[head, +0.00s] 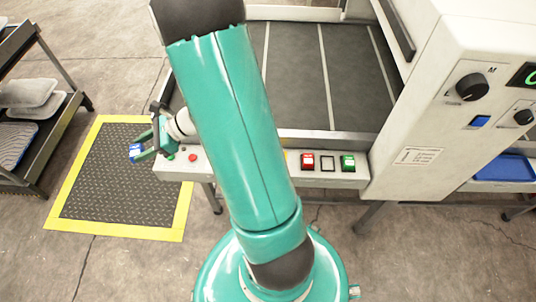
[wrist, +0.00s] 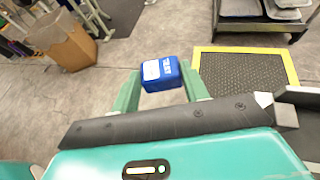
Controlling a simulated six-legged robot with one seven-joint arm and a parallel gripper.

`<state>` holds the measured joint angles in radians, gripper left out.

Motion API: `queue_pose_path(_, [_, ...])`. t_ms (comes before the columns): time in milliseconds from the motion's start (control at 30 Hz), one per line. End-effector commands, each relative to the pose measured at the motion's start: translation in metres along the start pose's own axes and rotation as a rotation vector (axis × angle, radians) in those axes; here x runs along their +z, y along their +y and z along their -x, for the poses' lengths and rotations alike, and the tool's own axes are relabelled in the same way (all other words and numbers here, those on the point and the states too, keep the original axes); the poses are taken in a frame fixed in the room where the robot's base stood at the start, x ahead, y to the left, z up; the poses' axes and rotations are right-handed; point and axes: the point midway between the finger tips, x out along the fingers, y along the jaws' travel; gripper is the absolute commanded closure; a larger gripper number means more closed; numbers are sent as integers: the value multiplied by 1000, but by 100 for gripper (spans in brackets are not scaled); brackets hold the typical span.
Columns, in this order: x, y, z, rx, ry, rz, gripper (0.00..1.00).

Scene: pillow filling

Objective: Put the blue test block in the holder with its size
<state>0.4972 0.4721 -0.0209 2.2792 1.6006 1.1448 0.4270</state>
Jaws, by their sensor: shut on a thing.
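The blue test block (wrist: 163,74) has a white label on its face and white print on its side. It is between the two green fingers of my gripper (wrist: 165,86), near their tips, and the gripper is shut on it. In the head view the block (head: 135,152) shows small at the left, held by my gripper (head: 139,149) in the air, with the yellow-edged mat behind it in the picture. No size holder can be made out in either view.
A grey conveyor machine (head: 330,75) with red and green buttons fills the back and right. A yellow-edged black mat (head: 110,180) lies on the floor at left. A dark rack (head: 60,140) holds grey trays. A cardboard box (wrist: 62,40) stands at left in the wrist view.

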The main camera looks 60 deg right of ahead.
Motion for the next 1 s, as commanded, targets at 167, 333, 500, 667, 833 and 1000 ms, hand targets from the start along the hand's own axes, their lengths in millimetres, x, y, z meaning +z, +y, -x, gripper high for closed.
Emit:
queue_pose_path(167, [-50,37,26,302,0,118,78])
queue_pose_path(333, [-94,71,62,606,-1,246,78])
queue_pose_path(500, [-135,102,109,925,-1,379,78])
queue_pose_path(667, [-170,123,164,1228,0,504,78])
queue_pose_path(833, [-200,135,230,1548,1,638,78])
queue_pose_path(1000, [-223,136,300,1856,2,767,78])
